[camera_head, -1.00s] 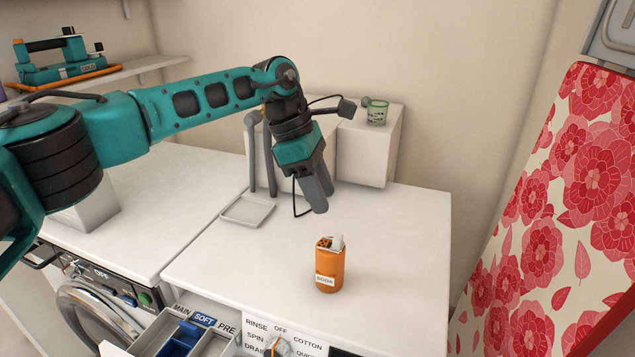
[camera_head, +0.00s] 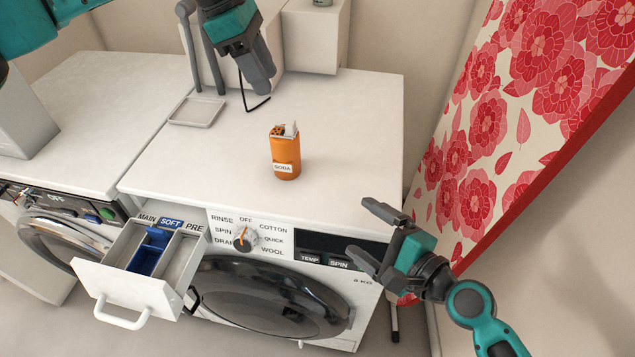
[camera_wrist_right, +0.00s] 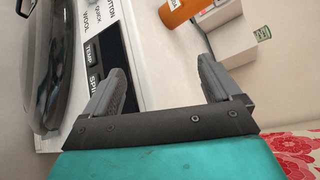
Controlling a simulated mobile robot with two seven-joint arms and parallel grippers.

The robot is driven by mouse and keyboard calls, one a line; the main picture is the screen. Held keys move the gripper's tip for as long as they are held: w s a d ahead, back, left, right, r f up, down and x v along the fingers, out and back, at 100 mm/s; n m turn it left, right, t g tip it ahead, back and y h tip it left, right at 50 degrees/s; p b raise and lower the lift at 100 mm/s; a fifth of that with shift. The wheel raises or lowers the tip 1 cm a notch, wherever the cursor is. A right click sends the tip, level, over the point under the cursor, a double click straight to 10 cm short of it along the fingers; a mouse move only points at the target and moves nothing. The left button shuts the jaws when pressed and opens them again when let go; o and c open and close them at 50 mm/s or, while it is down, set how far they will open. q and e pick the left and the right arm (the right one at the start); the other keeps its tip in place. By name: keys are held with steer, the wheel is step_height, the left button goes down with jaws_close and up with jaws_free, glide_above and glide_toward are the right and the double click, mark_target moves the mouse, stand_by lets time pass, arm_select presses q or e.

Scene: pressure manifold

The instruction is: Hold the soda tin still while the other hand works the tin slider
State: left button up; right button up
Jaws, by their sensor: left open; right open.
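The orange soda tin (camera_head: 285,156) stands upright on the white machine top (camera_head: 340,110), with its SODA label facing front. A pale slider (camera_head: 290,129) sticks up at its top. The tin also shows, partly cut off, in the right wrist view (camera_wrist_right: 182,10). My left gripper (camera_head: 262,88) is above the machine top, behind and a little left of the tin, apart from it and empty. My right gripper (camera_head: 362,234) is open and empty in front of the machine's right front corner, lower right of the tin; its fingers (camera_wrist_right: 160,85) show spread in the right wrist view.
An open detergent drawer (camera_head: 140,250) juts out at the front left. A dial (camera_head: 243,238) and round door (camera_head: 270,297) are on the front. A shallow tray (camera_head: 196,111) lies at the back left. A flowered board (camera_head: 520,110) leans at the right. The top around the tin is clear.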

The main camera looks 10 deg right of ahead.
mark_target(281, 145)
steer(key=w+a+r+m, duration=0.1)
steer(key=m, duration=0.1)
steer(key=w+a+r+m+t, duration=0.1)
steer(key=w+a+m, duration=0.1)
steer(key=w+a+r+m+t+y, duration=0.1)
steer(key=w+m, duration=0.1)
steer(key=m, duration=0.1)
steer(key=shift+a+r, duration=0.2)
steer(key=w+m, duration=0.1)
steer(key=w+a+m, duration=0.1)
steer(key=m, duration=0.1)
steer(key=w+a+m+t, duration=0.1)
steer(key=m, duration=0.1)
steer(key=shift+w+a+h, duration=0.1)
steer(key=shift+a+h, duration=0.15)
steer(key=shift+h, duration=0.15)
steer(key=shift+w+a+f+m, duration=0.15)
steer(key=shift+w+a+m, duration=0.2)
steer(key=shift+m, duration=0.35)
steer(key=x, duration=1.3)
steer(key=shift+w+d+f, duration=0.1)
steer(key=shift+d+f, duration=0.05)
steer(key=shift+c, duration=0.2)
